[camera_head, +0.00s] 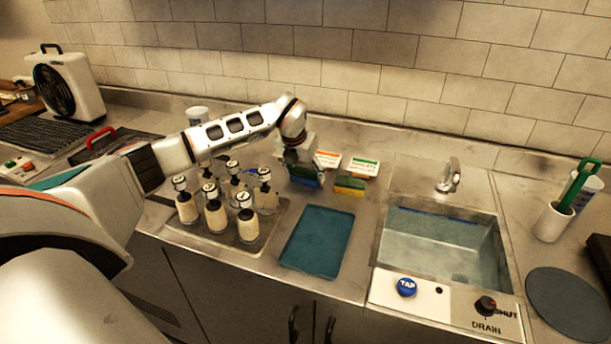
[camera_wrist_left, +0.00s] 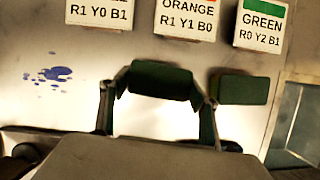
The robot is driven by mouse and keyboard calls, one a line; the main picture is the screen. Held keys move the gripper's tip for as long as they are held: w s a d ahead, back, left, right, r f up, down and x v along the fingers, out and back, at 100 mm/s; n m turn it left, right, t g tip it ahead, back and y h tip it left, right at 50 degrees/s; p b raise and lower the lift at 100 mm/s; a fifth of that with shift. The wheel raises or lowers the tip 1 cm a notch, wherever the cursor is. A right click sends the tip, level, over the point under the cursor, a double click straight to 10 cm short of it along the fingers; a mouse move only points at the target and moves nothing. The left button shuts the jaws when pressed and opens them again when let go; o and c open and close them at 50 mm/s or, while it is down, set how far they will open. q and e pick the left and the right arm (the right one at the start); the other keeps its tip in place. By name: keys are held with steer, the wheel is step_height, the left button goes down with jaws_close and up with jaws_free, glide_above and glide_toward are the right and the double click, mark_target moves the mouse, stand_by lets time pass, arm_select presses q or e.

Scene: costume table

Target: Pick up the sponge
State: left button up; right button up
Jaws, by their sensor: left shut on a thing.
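My left gripper (camera_head: 301,160) points down at the back of the counter, left of the sink. It is shut on a sponge (camera_head: 305,178), which looks dark blue-green in the head view. In the left wrist view the sponge (camera_wrist_left: 160,78) is dark green and sits between the two fingertips (camera_wrist_left: 160,92). I cannot tell whether it touches the counter. A second sponge (camera_head: 350,186), green over yellow, lies just to the right; it also shows in the left wrist view (camera_wrist_left: 243,89). My right gripper is not in view.
Label cards (camera_head: 364,167) stand behind the sponges. Several pump bottles (camera_head: 217,219) stand on a tray to the left. A teal mat (camera_head: 317,241) lies empty in front. The sink (camera_head: 440,245) with its tap (camera_head: 449,176) is right. Blue spots (camera_wrist_left: 57,74) mark the counter.

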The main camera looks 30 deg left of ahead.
mark_target(305, 173)
arm_select(q)
steer(key=shift+r, duration=0.15)
step_height(305, 173, up, 20)
stand_by(0.3)
steer(key=c, duration=0.3)
